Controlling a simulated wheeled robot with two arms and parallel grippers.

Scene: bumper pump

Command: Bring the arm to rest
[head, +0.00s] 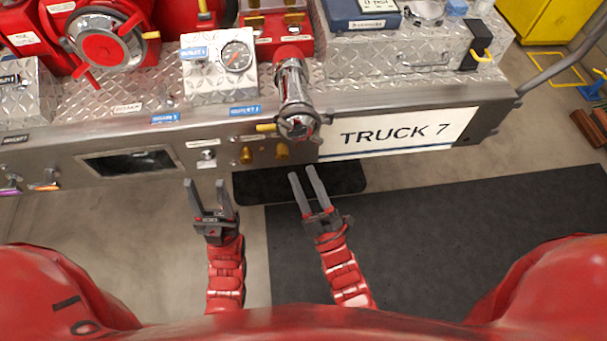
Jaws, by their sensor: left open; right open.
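My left gripper (206,190) is open and empty, its fingers pointing toward the truck's front edge. My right gripper (305,180) is also open and empty, a little to the right, with its fingers angled up and to the left. Both arms are red and come up from the bottom of the view. Both grippers appear in front of the bumper (90,145), below its lower edge in the picture, apart from each other. How far each gripper is from the bumper is hard to tell.
A chrome outlet (293,100) sticks out over the bumper's edge. A pressure gauge (236,57) and a large red-capped inlet (100,45) stand on the diamond plate. A "TRUCK 7" sign (398,132) is on the front. A dark mat (440,240) covers the floor. A yellow cabinet (545,30) stands back right.

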